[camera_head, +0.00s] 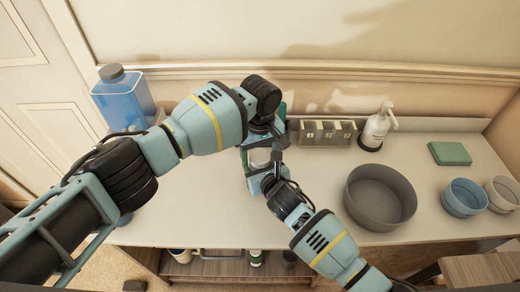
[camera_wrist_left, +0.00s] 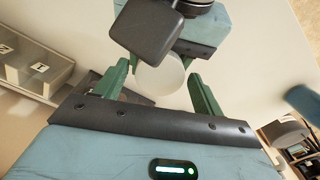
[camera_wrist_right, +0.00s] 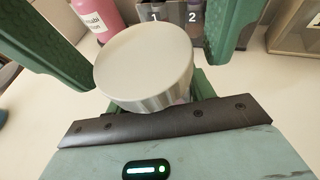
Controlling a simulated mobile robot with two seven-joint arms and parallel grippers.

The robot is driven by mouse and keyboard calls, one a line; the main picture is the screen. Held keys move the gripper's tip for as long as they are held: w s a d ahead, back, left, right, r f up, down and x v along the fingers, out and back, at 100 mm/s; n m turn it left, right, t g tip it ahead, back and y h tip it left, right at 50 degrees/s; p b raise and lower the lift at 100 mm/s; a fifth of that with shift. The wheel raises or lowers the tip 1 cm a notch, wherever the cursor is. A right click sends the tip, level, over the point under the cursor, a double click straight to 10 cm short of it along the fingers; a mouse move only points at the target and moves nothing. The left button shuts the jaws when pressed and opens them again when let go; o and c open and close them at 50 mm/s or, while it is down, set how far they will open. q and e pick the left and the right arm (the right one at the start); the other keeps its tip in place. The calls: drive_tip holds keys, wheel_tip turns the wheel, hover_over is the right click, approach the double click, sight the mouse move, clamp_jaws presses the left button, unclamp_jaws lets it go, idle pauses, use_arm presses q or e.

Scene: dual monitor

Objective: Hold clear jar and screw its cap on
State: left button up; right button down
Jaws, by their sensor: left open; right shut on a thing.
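A round silvery-white cap (camera_wrist_right: 145,65) fills the middle of the right wrist view; it also shows in the left wrist view (camera_wrist_left: 160,77). The clear jar is mostly hidden under it, so I cannot tell how tightly the cap sits. My right gripper (camera_head: 268,172) is shut on the jar, below the cap. My left gripper (camera_wrist_left: 162,88) is open above it, with one green finger on each side of the cap and visible gaps. In the head view, a pale part between the grippers shows, partly covered by my arms.
A grey compartment holder (camera_head: 327,134) and a soap pump bottle (camera_head: 375,127) stand at the back. A grey bowl (camera_head: 380,195), a blue cup (camera_head: 463,198) and a green block (camera_head: 449,153) are on the right. A blue jug (camera_head: 125,98) stands left.

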use_arm(q)
drive_tip(key=c, duration=1)
drive_tip(key=shift+m, duration=1.8)
drive_tip(key=o, duration=1.1)
drive_tip(key=shift+c, duration=0.2)
drive_tip(key=shift+r, duration=2.25)
